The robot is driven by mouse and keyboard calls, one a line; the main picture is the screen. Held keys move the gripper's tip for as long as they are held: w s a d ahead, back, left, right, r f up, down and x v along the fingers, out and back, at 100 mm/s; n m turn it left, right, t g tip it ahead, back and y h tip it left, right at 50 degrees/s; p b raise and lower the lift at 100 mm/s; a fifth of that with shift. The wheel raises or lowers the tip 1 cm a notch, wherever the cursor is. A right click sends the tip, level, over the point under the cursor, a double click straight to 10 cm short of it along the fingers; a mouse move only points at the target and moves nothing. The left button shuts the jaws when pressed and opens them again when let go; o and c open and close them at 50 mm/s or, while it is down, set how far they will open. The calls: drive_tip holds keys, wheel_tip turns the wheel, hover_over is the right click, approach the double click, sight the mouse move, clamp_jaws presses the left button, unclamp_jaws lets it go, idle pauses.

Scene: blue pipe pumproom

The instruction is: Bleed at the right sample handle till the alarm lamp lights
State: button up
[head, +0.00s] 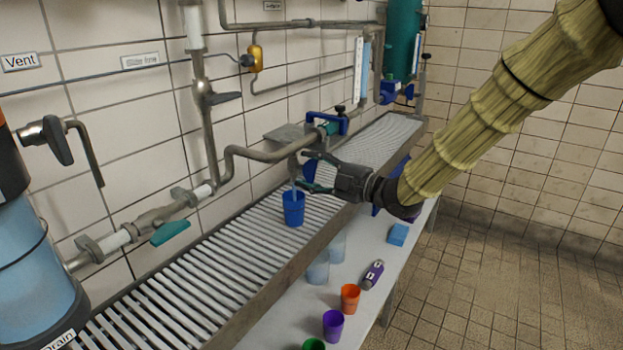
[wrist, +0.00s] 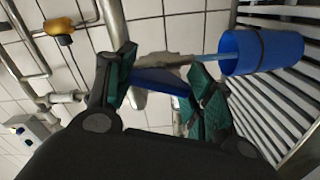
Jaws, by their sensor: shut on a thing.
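My gripper (head: 318,172) is shut on the blue sample handle (head: 309,170) at the pipe's outlet. In the wrist view, the blue handle (wrist: 160,82) sits between my green-padded fingers (wrist: 158,88). A thin pale-blue stream (head: 293,187) runs from the outlet into a blue cup (head: 293,208) standing upright on the slatted drain grate. The stream (wrist: 205,58) and cup (wrist: 262,51) also show in the wrist view. I cannot make out the liquid level in the cup. I cannot tell for sure which part is the alarm lamp, or whether it is lit.
An amber fitting (head: 255,58) is on the wall pipe. A teal handle (head: 170,233) is on the lower left pipe. The shelf (head: 275,335) in front holds clear cups (head: 318,270), an orange cup (head: 350,298), a purple cup (head: 333,325) and a dark purple bottle (head: 373,275). Floor at right is clear.

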drive_tip(key=shift+r+n+b, duration=0.1)
drive_tip(key=shift+n+b, duration=0.2)
drive_tip(key=shift+n, duration=0.2)
drive_tip(key=o, duration=1)
drive_tip(key=shift+o, duration=0.2)
drive_tip(key=shift+d, duration=0.1)
drive_tip(key=v, duration=1.2)
drive_tip(key=shift+w, duration=0.1)
